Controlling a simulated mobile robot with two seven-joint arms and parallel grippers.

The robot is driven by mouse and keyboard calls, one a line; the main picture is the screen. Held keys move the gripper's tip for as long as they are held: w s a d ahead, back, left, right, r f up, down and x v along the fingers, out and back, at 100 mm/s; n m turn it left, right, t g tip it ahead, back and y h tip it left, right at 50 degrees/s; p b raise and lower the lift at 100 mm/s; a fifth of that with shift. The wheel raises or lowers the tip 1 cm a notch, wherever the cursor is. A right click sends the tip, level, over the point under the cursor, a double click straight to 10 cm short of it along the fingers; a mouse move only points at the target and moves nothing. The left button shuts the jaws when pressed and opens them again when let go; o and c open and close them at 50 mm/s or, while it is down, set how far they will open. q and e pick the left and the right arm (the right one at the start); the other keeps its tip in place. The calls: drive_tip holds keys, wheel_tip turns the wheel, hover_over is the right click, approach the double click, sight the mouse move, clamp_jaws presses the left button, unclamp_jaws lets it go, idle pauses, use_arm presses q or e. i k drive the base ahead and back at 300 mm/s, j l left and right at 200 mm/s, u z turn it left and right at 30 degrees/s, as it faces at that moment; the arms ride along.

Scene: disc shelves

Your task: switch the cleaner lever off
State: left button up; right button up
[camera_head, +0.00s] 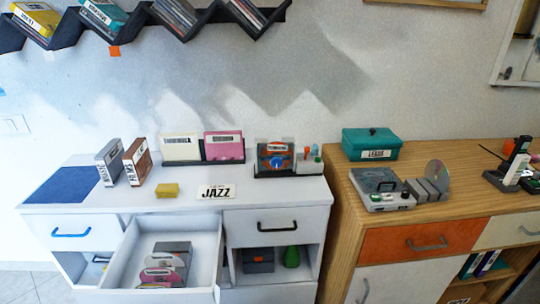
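No part is clearly labelled as the cleaner. Another device (516,165), black and white with an orange top, stands at the right edge on the wooden cabinet. Neither my left nor my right gripper is in view.
The white cabinet (290,190) has an open drawer (213,240) holding several cases. A teal box (371,144) and a grey disc player (381,189) sit on the wooden cabinet (345,205). A yellow sponge-like block (168,190) lies near the JAZZ card (216,191).

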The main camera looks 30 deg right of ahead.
sight(306, 150)
drive_tip(key=z, duration=1.3)
